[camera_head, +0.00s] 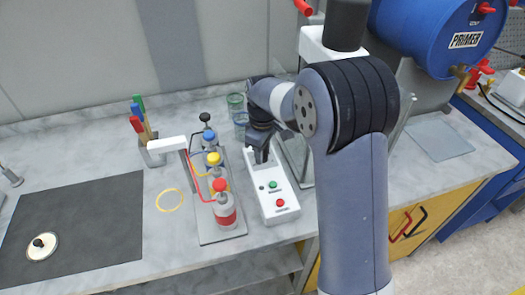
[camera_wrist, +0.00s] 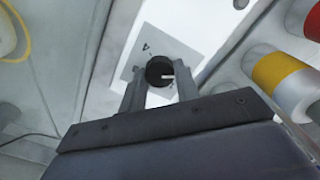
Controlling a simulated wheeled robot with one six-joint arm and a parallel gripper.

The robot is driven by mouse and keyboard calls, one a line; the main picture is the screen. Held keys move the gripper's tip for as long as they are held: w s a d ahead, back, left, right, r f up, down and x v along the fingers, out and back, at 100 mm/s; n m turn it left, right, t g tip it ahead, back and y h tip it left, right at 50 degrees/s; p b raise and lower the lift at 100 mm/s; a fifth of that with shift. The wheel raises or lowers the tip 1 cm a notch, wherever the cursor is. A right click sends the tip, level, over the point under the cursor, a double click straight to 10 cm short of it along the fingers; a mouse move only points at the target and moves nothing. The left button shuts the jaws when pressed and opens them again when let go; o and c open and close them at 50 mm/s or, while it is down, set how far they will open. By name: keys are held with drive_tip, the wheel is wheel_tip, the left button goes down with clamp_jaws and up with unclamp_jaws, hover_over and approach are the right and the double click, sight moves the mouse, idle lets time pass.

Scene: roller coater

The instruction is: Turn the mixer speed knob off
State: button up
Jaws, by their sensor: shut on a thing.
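The black round mixer speed knob (camera_wrist: 160,71) sits on a pale label plate on the white control box (camera_head: 281,217). In the head view my gripper (camera_head: 262,153) reaches down to the far end of the box and hides the knob. A green button (camera_head: 272,184) and a red button (camera_head: 281,203) are nearer the front.
A rack of bottles with black, blue, yellow and red caps (camera_head: 219,184) stands just left of the box. Glass beakers (camera_head: 235,103) stand behind. A blue primer drum (camera_head: 430,30) is at the upper right. A dark mat (camera_head: 100,215) lies at the left.

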drive_tip(key=shift+r, duration=0.1)
drive_tip(key=o, duration=1)
drive_tip(key=shift+c, duration=0.2)
wheel_tip(320, 180, up, 11)
drive_tip(key=shift+b, duration=0.4)
drive_tip(key=shift+f, duration=0.2)
wheel_tip(320, 180, down, 11)
drive_tip(key=shift+r+p, duration=0.1)
drive_tip(key=shift+p, duration=0.35)
drive_tip(key=shift+m, duration=0.3)
